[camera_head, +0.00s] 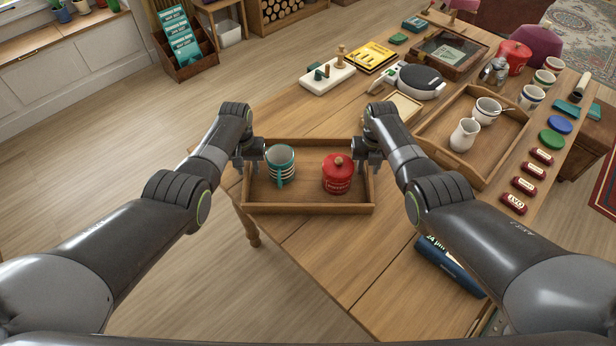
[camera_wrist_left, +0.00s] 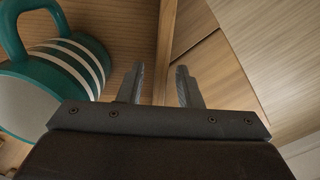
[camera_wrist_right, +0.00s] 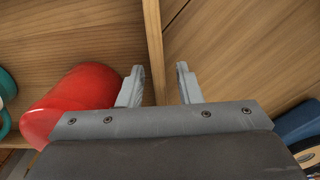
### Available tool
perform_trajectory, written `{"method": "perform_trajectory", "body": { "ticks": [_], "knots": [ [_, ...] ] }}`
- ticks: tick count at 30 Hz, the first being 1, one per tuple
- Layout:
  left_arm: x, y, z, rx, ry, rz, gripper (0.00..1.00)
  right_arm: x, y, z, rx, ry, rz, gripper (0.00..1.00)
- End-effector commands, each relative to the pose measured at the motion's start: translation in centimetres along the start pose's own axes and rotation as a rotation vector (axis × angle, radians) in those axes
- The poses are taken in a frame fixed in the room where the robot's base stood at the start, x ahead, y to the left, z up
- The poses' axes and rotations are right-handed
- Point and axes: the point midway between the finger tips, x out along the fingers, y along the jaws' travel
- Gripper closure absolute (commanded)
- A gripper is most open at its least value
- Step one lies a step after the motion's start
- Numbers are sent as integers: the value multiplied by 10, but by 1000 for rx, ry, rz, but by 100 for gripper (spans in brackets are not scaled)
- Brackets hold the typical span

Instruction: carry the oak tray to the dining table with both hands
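A wooden tray (camera_head: 308,209) sits near the left corner of the wooden table, holding a green-and-white striped mug (camera_head: 281,166) and a red lidded canister (camera_head: 338,174). My left gripper (camera_head: 250,166) is at the tray's left wall, and my right gripper (camera_head: 368,165) is at its right wall. In the left wrist view the open fingers (camera_wrist_left: 160,88) stand on either side of the wall (camera_wrist_left: 166,50), beside the mug (camera_wrist_left: 60,65). In the right wrist view the open fingers (camera_wrist_right: 160,86) likewise straddle the wall (camera_wrist_right: 153,40), beside the canister (camera_wrist_right: 75,98). Gaps show between fingers and walls.
A white board (camera_head: 327,80), a round appliance (camera_head: 415,82) and books are behind. A dark blue box (camera_head: 450,268) lies on the table at front right. Open floor (camera_head: 130,130) lies to the left.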

Motion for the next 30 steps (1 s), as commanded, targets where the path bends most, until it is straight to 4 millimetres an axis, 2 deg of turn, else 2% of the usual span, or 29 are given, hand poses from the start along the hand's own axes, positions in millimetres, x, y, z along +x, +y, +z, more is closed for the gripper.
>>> {"method": "perform_trajectory", "body": {
  "ticks": [8,24,30],
  "knots": [
    [-23,0,0,0,3,0,68,0,0,0,0,0,0,68],
    [-108,0,-1,0,3,0,68,0,0,0,0,0,0,68],
    [-118,0,0,-1,1,-1,68,-2,0,0,0,-2,1,68]
  ]
}}
